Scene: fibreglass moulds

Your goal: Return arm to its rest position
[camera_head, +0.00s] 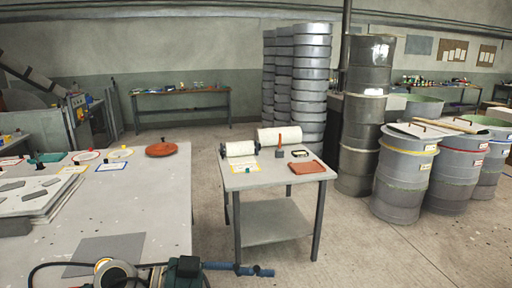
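Neither of my arms shows in the head view, and neither gripper is in view. A green and blue power tool (184,270) with a dark cable lies at the bottom edge of the picture, partly cut off. Its blue tube-like end reaches past the right edge of the large grey table (150,220).
The large table also holds stacked flat sheets (40,195), a red-brown round item (161,149) and a grey square sheet (105,254). A small table (262,181) with white rolls (279,136) stands right of it. Drums (404,175) stand at right. Floor at lower right is clear.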

